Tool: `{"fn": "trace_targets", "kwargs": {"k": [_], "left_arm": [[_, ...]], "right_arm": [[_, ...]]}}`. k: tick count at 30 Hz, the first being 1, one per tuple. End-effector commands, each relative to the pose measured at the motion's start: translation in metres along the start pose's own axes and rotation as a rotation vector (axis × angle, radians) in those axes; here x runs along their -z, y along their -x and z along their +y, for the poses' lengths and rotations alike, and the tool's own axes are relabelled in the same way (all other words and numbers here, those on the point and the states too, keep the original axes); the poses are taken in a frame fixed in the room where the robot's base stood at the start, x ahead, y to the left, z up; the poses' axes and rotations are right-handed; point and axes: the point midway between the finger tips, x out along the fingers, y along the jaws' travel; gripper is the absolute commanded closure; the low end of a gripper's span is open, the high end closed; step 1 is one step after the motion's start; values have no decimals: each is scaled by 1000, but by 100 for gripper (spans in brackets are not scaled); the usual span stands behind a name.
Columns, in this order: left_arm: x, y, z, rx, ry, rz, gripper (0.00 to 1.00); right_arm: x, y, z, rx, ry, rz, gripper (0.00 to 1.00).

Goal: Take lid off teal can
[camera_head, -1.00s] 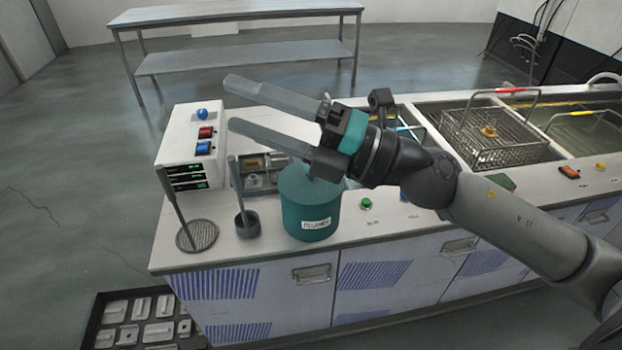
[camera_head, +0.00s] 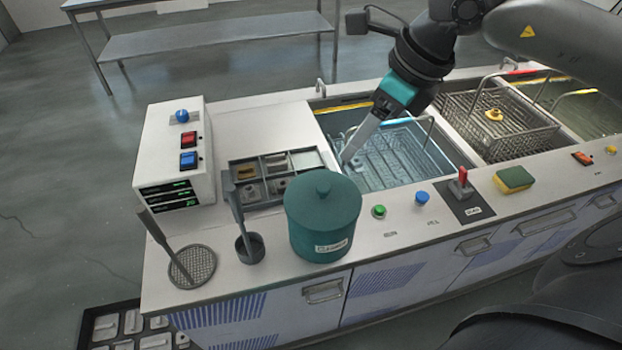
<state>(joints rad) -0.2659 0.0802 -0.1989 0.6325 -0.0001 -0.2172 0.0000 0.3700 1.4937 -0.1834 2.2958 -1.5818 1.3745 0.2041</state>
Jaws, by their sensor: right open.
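The teal can (camera_head: 318,235) stands upright on the counter near its front edge, with a pale label on its front. Its teal lid (camera_head: 340,197) is on, with a round knob on top. My right gripper (camera_head: 349,157) points down and to the left, behind and slightly right of the can in the picture. It is open, its fingers overlap in this view, and nothing shows between them. It is apart from the lid. My left gripper is not in view.
A divided tray (camera_head: 233,157) with small parts lies behind the can. A dark holder (camera_head: 249,250) with an upright handle and a round mesh strainer (camera_head: 192,267) are left. A control box (camera_head: 172,160) stands behind them. The water tank (camera_head: 400,150), green button (camera_head: 379,211) and sponge (camera_head: 514,179) are right.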

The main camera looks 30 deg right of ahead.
Motion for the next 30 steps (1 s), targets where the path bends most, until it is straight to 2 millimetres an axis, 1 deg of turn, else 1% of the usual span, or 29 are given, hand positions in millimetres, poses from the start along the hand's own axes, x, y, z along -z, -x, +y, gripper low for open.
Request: {"fn": "trace_targets", "kwargs": {"k": [1, 5, 6, 10, 12, 16, 18, 21, 25, 30], "left_arm": [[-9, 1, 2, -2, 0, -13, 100], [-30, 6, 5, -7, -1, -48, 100], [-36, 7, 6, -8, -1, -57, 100], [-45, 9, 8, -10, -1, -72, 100], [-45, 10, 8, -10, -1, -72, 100], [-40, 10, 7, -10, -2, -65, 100], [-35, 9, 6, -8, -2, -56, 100], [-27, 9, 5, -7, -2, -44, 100], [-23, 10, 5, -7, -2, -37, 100], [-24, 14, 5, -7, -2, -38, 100]], "right_arm": [[0, -4, 0, -3, -1, 1, 30], [0, -21, 2, -7, -1, 1, 30], [0, -27, 2, -8, -1, 1, 30], [0, -51, 2, -8, -2, 0, 30], [0, -64, 2, -8, -2, -1, 30], [0, -85, 2, -6, -2, 0, 30], [0, -92, 1, -4, -2, 0, 30], [0, -98, 1, -4, 0, 1, 30], [1, -108, 1, -6, -2, 1, 30], [2, -134, 0, -6, -2, 0, 30]]}}
